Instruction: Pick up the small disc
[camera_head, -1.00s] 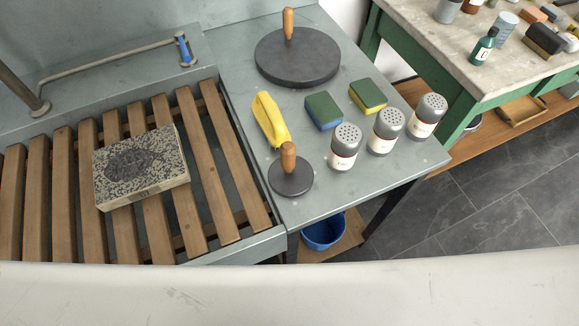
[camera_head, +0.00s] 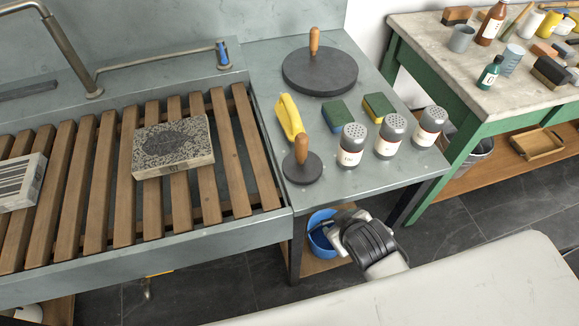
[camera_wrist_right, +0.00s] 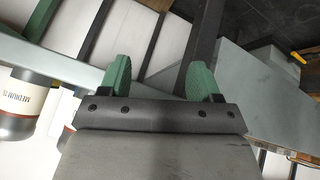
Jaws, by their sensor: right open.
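The small disc (camera_head: 302,167) is dark grey with an upright wooden knob. It lies flat near the front left of the grey metal side table (camera_head: 370,180) in the head view. My right gripper (camera_head: 337,226) is in front of and below that table's front edge, near the blue bucket, apart from the disc. In the right wrist view my right gripper (camera_wrist_right: 157,76) has its two green fingers spread with nothing between them. The small disc cannot be made out in the wrist view. My left gripper is not in view.
Behind the small disc are a large disc (camera_head: 320,72), a yellow object (camera_head: 289,117) and two green-topped blocks. Several shakers (camera_head: 351,146) stand to its right. A stone (camera_head: 173,146) lies on the slatted rack at left. A blue bucket (camera_head: 320,238) is below.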

